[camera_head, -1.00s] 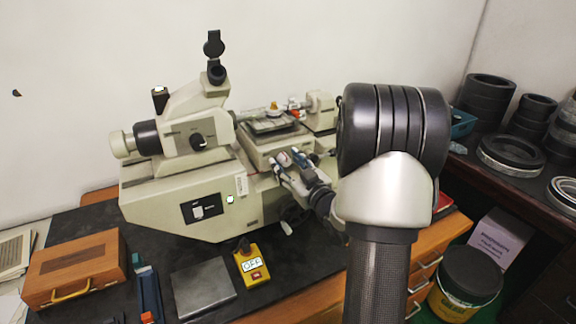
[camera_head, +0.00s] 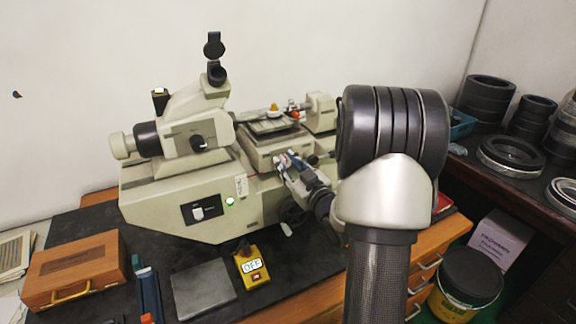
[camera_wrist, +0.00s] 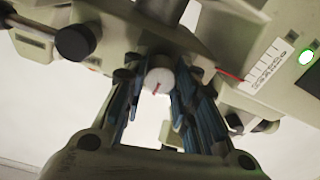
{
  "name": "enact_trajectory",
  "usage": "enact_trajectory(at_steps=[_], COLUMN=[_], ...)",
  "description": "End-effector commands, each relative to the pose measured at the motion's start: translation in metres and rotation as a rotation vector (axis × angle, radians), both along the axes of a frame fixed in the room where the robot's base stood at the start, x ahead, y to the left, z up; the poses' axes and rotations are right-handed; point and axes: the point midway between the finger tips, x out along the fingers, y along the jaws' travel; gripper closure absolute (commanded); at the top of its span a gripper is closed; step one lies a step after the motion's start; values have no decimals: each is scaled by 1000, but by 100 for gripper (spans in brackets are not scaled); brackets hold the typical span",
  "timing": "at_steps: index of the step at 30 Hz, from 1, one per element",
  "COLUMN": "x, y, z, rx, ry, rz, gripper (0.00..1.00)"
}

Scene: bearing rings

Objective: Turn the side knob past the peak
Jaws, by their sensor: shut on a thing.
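The side knob (camera_wrist: 160,75) is a small pale round knob with a red mark on its face, seen end-on in the wrist view. My gripper (camera_wrist: 152,88) has its blue-padded fingers on either side of the knob and is shut on it. In the head view my gripper (camera_head: 288,164) is at the front of the cream measuring machine (camera_head: 170,205), below its stage, and hides the knob. A white scale strip (camera_wrist: 268,78) with a red line shows at the right in the wrist view, beside a lit green lamp (camera_wrist: 306,57).
A black knob (camera_wrist: 75,42) is left of my fingers in the wrist view. A yellow box (camera_head: 253,265) marked OFF, a grey plate (camera_head: 203,288) and a wooden case (camera_head: 75,270) lie in front of the machine. Black rings (camera_head: 510,153) stand at the right.

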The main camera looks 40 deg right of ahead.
Motion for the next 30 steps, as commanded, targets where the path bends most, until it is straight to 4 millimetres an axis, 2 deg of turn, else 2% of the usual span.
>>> enact_trajectory(at_steps=[8,13,30], x=[0,0,0], y=[0,0,0], z=[-1,-2,0], rx=[-38,-123,-623], ry=[8,27,150], rz=[0,0,1], gripper=[98,98,98])
